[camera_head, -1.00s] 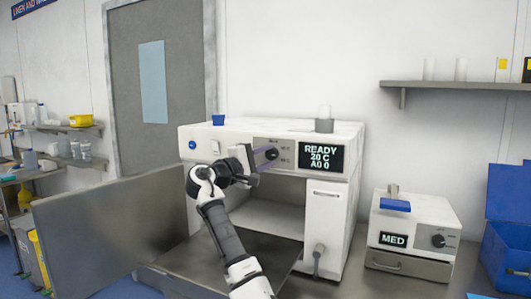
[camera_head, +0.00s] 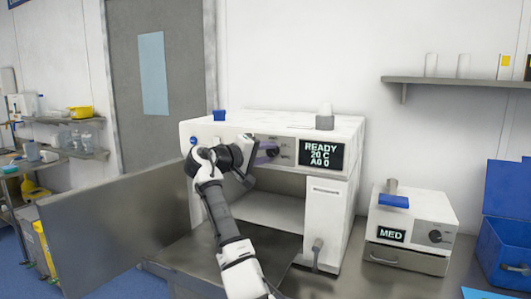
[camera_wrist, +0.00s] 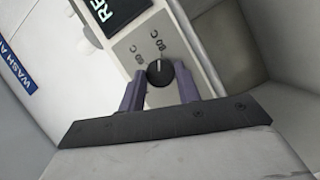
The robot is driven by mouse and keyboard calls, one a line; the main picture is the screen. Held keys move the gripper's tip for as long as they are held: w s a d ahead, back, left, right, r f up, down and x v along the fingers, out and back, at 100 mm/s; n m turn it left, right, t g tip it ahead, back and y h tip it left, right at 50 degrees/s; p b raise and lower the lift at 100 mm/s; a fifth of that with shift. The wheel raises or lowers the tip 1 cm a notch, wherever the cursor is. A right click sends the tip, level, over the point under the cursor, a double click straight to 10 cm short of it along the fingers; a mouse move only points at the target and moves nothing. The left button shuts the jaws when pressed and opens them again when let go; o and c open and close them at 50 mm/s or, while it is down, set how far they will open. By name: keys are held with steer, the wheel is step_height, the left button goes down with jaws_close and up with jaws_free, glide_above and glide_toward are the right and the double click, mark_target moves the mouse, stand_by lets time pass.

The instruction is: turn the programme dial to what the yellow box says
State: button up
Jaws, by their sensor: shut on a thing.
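The white machine (camera_head: 340,185) stands on the bench with its front door folded down. A white mark on the dial shows in the wrist view. My gripper (camera_wrist: 160,84) has its purple fingers on both sides of the dial and is shut on it. In the head view, my gripper (camera_head: 267,152) partly covers the panel. The display (camera_head: 321,155) reads READY, 20 C, A0 0. A yellow box (camera_head: 80,112) sits on the left shelf; no writing is readable on it.
A small white unit (camera_head: 412,220) reading MED, with its own dial, stands at the right beside an open blue box (camera_head: 505,240). A cup sits on the machine's top.

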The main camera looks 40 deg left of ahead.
stand_by(0.3)
steer(key=o, duration=1)
steer(key=shift+s, duration=0.1)
steer(key=shift+s+a+f+b, duration=0.1)
steer(key=shift+s+b, duration=0.2)
steer(key=s+b, duration=0.1)
steer(key=s, duration=0.3)
steer(key=s+a+r+b, duration=0.1)
steer(key=s+b, duration=0.1)
steer(key=s, duration=0.2)
steer(key=s+a+b, duration=0.1)
steer(key=s, duration=0.3)
steer(key=shift+s+r, duration=0.15)
steer(key=shift+s, duration=0.25)
